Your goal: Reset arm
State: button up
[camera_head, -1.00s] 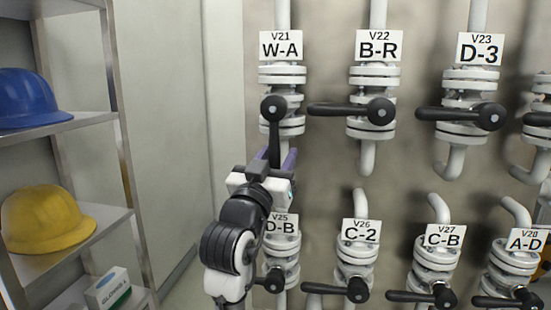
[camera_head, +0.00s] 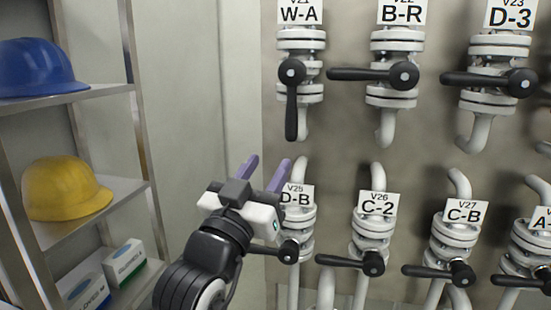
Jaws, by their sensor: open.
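My gripper (camera_head: 263,172) is in the lower middle of the head view, at the end of my black and white arm. Its two purple fingers are apart and point up and away, with nothing between them. It is below and left of the valve labelled W-A (camera_head: 301,86), whose black handle (camera_head: 291,100) hangs straight down. The fingers are apart from that handle. The gripper body is just left of the D-B label (camera_head: 297,196) and partly covers the area beside that valve.
Valves B-R (camera_head: 393,75) and D-3 (camera_head: 490,82) have handles pointing left. Lower valves C-2 (camera_head: 374,235) and C-B (camera_head: 455,240) also have left-pointing handles. On the left, a shelf (camera_head: 75,96) holds a blue helmet (camera_head: 40,68), a yellow helmet (camera_head: 65,188) and boxes (camera_head: 124,262).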

jog(key=shift+s+a+f, duration=0.15)
jog(key=shift+s+f, duration=0.05)
jog(key=shift+s, duration=0.15)
